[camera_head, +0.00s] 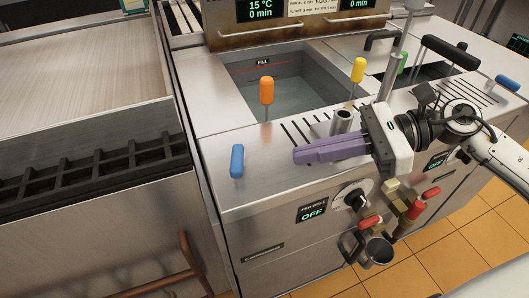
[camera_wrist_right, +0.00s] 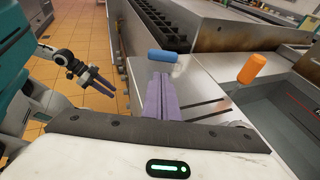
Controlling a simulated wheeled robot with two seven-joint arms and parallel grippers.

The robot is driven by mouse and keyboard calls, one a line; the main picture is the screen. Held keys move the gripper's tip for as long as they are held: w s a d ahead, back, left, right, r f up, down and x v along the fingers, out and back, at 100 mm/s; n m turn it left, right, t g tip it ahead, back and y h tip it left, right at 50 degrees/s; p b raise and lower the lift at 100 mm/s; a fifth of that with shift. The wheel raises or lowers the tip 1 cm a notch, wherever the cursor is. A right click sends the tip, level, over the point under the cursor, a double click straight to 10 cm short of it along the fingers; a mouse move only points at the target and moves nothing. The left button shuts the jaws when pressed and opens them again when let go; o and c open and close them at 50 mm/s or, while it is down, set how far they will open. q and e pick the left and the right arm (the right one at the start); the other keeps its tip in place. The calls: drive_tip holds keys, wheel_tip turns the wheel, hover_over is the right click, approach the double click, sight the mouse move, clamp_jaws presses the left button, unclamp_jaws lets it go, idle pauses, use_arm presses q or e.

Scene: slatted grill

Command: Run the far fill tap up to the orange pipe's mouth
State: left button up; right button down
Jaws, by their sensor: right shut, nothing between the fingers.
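An orange grip (camera_head: 266,90) stands upright on a thin rod at the front rim of the left open well; it also shows in the right wrist view (camera_wrist_right: 251,68). I cannot tell which fitting is the far fill tap or where a pipe mouth is. Red-handled valves (camera_head: 370,221) sit on the front, and a short steel tube (camera_head: 342,121) stands on the counter. My right gripper (camera_head: 300,155) is shut and empty above the slotted counter, right of the orange grip and the blue grip (camera_head: 237,160). My left gripper (camera_wrist_right: 113,92) shows small in the right wrist view; its opening is unclear.
The well (camera_head: 305,90) has a red FILL line on its back wall. A yellow grip (camera_head: 358,70), a green grip and a black bar handle (camera_head: 450,52) stand to the right. The slatted grill (camera_head: 100,170) is left.

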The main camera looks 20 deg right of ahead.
sight(243, 162)
drive_tip(key=x, duration=0.2)
drive_tip(key=p+x, duration=0.1)
drive_tip(key=x, duration=0.1)
drive_tip(key=r+p+x, duration=0.1)
drive_tip(key=x, duration=0.2)
drive_tip(key=shift+w+a, duration=0.1)
drive_tip(key=shift+a, duration=0.15)
drive_tip(key=shift+w+a+f, duration=0.15)
drive_tip(key=shift+a, duration=0.25)
